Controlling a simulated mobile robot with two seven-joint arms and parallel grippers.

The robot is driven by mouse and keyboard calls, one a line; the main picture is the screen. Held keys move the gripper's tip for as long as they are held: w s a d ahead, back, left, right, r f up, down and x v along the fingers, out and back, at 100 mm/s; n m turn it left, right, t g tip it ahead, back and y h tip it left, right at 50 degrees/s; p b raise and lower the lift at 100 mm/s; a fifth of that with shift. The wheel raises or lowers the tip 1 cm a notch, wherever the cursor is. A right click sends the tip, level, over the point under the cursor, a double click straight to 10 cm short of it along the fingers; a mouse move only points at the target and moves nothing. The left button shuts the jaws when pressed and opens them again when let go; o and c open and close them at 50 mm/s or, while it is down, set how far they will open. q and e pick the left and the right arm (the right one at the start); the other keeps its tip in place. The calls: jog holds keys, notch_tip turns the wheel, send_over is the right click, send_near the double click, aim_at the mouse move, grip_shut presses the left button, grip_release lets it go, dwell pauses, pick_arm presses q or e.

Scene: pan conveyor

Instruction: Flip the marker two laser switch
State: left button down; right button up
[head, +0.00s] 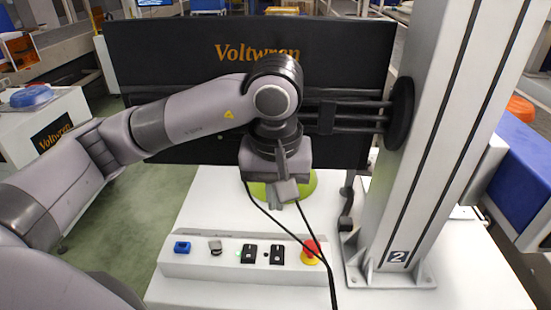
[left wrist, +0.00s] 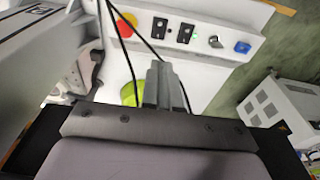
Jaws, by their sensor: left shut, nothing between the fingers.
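A white control panel (head: 215,269) on the white table carries a blue part (head: 182,247), a grey knob (head: 215,247), two black switches, and a red button on a yellow base (head: 311,250). The left black switch (head: 249,253) has a small green light beside it; the right black switch (head: 277,254) is next to the red button. I cannot read which switch is the laser's. My left gripper (head: 287,196) is shut and empty, above and behind the panel. The left wrist view shows its fingers (left wrist: 158,88) apart from the switches (left wrist: 158,27).
A grey column (head: 440,140) stands to the right of the panel. A black Voltwren screen (head: 180,60) is behind my arm. A green round thing (head: 309,184) is partly hidden behind the gripper. Black cables (head: 315,235) cross the panel near the red button.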

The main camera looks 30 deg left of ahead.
pick_arm(q)
notch_tip(320, 180, up, 8)
jog(key=shift+s+d+p, duration=0.2)
jog(key=shift+s+p, duration=0.15)
jog(key=shift+s, duration=0.1)
pick_arm(e)
jog(key=shift+r, duration=0.25)
